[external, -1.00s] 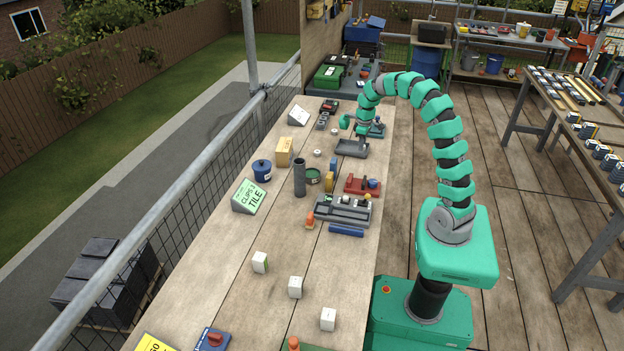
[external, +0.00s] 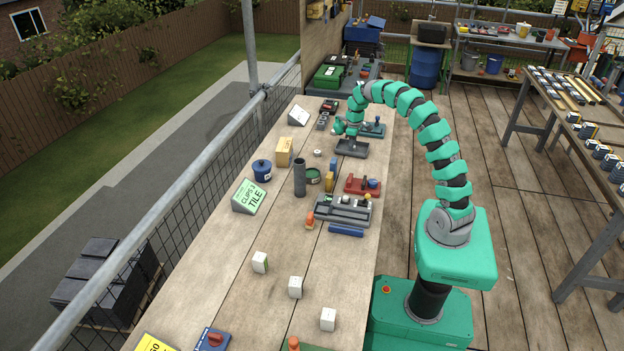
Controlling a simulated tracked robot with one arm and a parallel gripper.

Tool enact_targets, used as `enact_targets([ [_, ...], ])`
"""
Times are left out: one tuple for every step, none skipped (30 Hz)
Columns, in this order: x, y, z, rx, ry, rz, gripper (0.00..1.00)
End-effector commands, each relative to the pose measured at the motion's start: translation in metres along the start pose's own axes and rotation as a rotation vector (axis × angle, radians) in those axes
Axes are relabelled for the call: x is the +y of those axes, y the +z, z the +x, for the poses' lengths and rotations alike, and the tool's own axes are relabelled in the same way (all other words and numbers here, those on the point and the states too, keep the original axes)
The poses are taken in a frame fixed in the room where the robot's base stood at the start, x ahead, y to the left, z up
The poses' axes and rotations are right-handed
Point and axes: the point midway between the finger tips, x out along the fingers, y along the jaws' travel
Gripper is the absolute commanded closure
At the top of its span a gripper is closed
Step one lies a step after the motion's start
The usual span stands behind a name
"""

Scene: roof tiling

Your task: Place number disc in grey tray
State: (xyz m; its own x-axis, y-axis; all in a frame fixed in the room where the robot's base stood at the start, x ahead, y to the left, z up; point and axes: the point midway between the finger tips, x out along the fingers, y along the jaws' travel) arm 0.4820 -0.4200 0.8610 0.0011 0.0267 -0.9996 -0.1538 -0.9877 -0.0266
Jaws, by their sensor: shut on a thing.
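The grey tray (external: 352,149) lies towards the far end of the long wooden bench, near its right edge. My gripper (external: 338,131) is low over the bench, just beyond and left of the tray. It is shut on a number disc, which is too small and covered by the fingers to make out. Another small pale disc (external: 318,153) lies on the bench left of the tray.
A teal holder (external: 373,129) stands right behind the tray. A cream block (external: 284,152), a blue pot (external: 261,170), a dark upright tube (external: 299,177) and a red fixture (external: 362,185) stand nearer. Dark items (external: 323,120) lie left of my gripper.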

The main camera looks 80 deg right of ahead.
Motion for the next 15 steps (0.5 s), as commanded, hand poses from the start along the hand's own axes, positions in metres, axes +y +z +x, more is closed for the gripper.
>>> enact_targets([
  [0.0003, 0.0000, 0.0013, 0.001, 0.001, 0.000, 0.92],
  [0.0003, -0.0001, 0.0011, 0.001, 0.001, 0.000, 0.92],
  [0.0003, -0.0002, 0.0006, 0.002, 0.001, 0.000, 0.92],
  [0.0003, -0.0002, 0.0005, 0.002, 0.001, 0.000, 0.92],
  [0.0003, -0.0002, 0.0004, 0.002, 0.001, 0.000, 0.92],
  [0.0003, -0.0002, 0.0004, 0.002, 0.001, 0.000, 0.92],
  [0.0003, -0.0002, 0.0006, 0.002, 0.001, 0.000, 0.92],
  [0.0002, -0.0002, 0.0009, 0.002, 0.000, 0.001, 0.92],
  [0.0002, -0.0003, 0.0018, 0.002, 0.000, 0.001, 0.92],
  [0.0001, -0.0003, 0.0027, 0.001, 0.000, 0.001, 0.92],
  [0.0003, -0.0002, 0.0024, 0.002, 0.000, 0.001, 0.63],
  [0.0004, -0.0003, 0.0022, 0.002, 0.001, 0.001, 0.52],
  [0.0004, -0.0002, 0.0023, 0.002, 0.000, 0.001, 0.49],
  [0.0004, -0.0003, 0.0023, 0.002, 0.001, 0.001, 0.49],
  [0.0004, -0.0002, 0.0023, 0.002, 0.001, 0.001, 0.49],
])
